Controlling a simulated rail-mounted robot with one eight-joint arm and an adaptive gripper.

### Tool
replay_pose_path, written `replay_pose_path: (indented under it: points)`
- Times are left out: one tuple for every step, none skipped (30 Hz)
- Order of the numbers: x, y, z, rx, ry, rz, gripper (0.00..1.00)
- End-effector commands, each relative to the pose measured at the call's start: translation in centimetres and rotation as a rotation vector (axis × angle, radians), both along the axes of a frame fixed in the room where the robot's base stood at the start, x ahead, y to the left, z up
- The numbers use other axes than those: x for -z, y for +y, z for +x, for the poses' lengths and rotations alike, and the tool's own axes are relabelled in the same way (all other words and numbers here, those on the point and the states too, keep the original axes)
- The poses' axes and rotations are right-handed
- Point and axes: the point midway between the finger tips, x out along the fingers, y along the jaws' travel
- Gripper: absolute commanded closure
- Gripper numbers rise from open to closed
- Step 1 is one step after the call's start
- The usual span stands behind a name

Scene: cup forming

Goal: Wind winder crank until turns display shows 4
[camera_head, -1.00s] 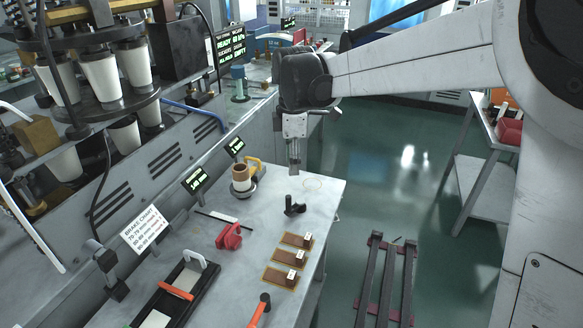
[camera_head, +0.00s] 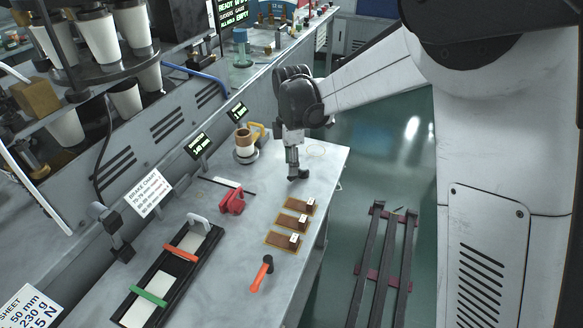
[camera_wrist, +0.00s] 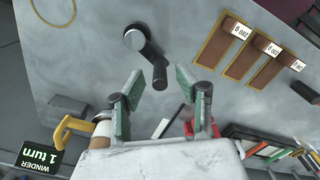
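The black crank (camera_wrist: 148,52) has a round hub on the grey bench and an arm ending in a knob. In the wrist view its knob end lies between my gripper's (camera_wrist: 168,84) green-padded fingers, which are apart; contact cannot be told. In the head view my gripper (camera_head: 293,176) points down at the crank (camera_head: 304,174) and partly hides it. The winder display (camera_wrist: 41,159) reads "1 turn"; in the head view its small screen (camera_head: 238,112) is hard to read. A brown and white roll (camera_head: 245,145) with a yellow handle (camera_head: 258,132) stands near that screen.
Several brown labelled blocks (camera_head: 292,221) lie in front of the crank. A red clamp-like object (camera_head: 232,201), a black tray (camera_head: 172,282) and an orange-handled tool (camera_head: 261,276) are nearer. The bench's right edge is close to the crank.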

Motion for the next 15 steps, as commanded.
replay_pose_path:
  points:
    - [0.6,0.0,0.0,0.000,0.000,0.000,0.67]
    - [0.9,0.0,0.0,0.000,0.000,0.000,0.67]
    - [1.2,0.0,0.0,0.000,0.000,0.000,0.67]
    - [1.3,0.0,0.0,0.000,0.000,0.000,0.67]
    - [1.5,0.0,0.0,0.000,0.000,0.000,0.67]
    - [1.6,0.0,0.0,0.000,0.000,0.000,0.67]
    - [1.7,0.0,0.0,0.000,0.000,0.000,0.67]
    - [1.7,0.0,0.0,0.000,0.000,0.000,0.67]
    - [1.8,0.0,0.0,0.000,0.000,0.000,0.67]
    - [1.8,0.0,0.0,0.000,0.000,0.000,0.67]
    - [1.8,0.0,0.0,0.000,0.000,0.000,0.67]
    - [1.8,0.0,0.0,0.000,0.000,0.000,0.67]
    - [1.8,0.0,0.0,0.000,0.000,0.000,0.67]
    - [1.8,0.0,0.0,0.000,0.000,0.000,0.67]
    - [1.8,0.0,0.0,0.000,0.000,0.000,0.67]
